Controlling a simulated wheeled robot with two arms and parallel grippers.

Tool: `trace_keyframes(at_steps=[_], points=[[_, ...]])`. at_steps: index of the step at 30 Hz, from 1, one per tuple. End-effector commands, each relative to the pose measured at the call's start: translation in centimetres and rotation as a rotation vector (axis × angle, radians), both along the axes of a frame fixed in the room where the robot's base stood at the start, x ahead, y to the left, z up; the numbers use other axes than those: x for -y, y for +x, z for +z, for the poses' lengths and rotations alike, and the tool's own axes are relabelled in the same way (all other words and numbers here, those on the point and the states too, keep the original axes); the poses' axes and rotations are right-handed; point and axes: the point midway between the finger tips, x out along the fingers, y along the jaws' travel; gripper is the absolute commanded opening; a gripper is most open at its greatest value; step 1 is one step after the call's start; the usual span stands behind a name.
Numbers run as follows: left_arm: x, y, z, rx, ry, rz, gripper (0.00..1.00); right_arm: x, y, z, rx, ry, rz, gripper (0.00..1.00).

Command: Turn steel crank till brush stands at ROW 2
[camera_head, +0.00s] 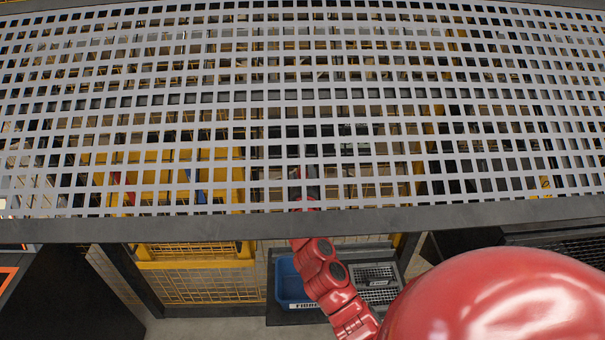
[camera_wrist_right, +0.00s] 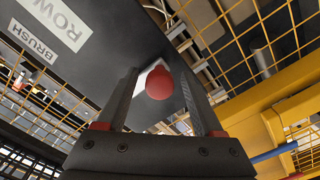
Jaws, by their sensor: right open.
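In the right wrist view my right gripper (camera_wrist_right: 158,76) is open. A red knob (camera_wrist_right: 160,84) shows between its two dark fingers, with a pale metal piece behind it; I cannot tell if a finger touches it. I cannot tell which knob belongs to the steel crank. A dark panel (camera_wrist_right: 100,60) at upper left has white labels reading "ROW" (camera_wrist_right: 54,22) and "BRUSH" (camera_wrist_right: 32,44); any row number is cut off. The brush itself is not recognisable. In the head view my right arm reaches under the perforated sheet, which mostly hides the gripper.
A grey perforated sheet (camera_head: 230,222) spans the head view. In the wrist view a yellow frame (camera_wrist_right: 275,105) and wire mesh stand close on the right.

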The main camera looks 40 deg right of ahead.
Motion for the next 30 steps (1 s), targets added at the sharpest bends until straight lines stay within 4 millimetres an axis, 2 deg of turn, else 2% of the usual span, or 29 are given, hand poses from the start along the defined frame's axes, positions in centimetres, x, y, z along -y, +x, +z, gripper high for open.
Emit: trace_keyframes(at_steps=[2, 12, 13, 30], points=[[0.00, 0.00, -0.01, 0.000, 0.000, 0.000, 0.50, -0.01, 0.00, 0.01, 0.000, 0.000, 0.000, 0.65], [0.00, 0.01, -0.01, 0.000, 0.000, 0.000, 0.50, -0.02, -0.01, 0.01, 0.000, -0.001, 0.001, 0.04], [0.00, 0.00, 0.00, 0.000, 0.000, 0.000, 0.50, -0.03, -0.02, 0.01, 0.000, -0.001, 0.001, 0.00], [0.00, 0.00, -0.01, 0.000, 0.000, 0.000, 0.50, -0.03, -0.01, 0.01, 0.000, -0.001, 0.001, 0.00]])
